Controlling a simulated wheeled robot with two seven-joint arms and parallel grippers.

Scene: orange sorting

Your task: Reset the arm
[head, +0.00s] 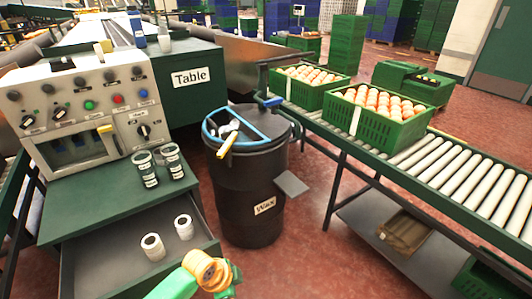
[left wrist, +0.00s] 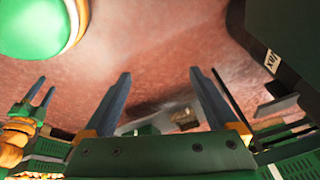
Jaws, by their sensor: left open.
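My left gripper (left wrist: 160,73) shows in the left wrist view, its two grey fingers wide apart with nothing between them. The red floor lies beyond the fingers. In the head view, a green and orange part of my arm (head: 205,272) comes in at the bottom edge; no fingers show there. Another gripper (left wrist: 47,84), which looks like my right one, is at the left edge of the left wrist view. Its two fingers stand apart and hold nothing.
A black wax bin (head: 245,195) stands mid-view; it also shows in the left wrist view (left wrist: 280,35). Green crates of oranges (head: 380,135) sit on the roller conveyor (head: 470,165) at right. An open drawer (head: 110,262) with two white rolls is at left, under the control panel (head: 85,110).

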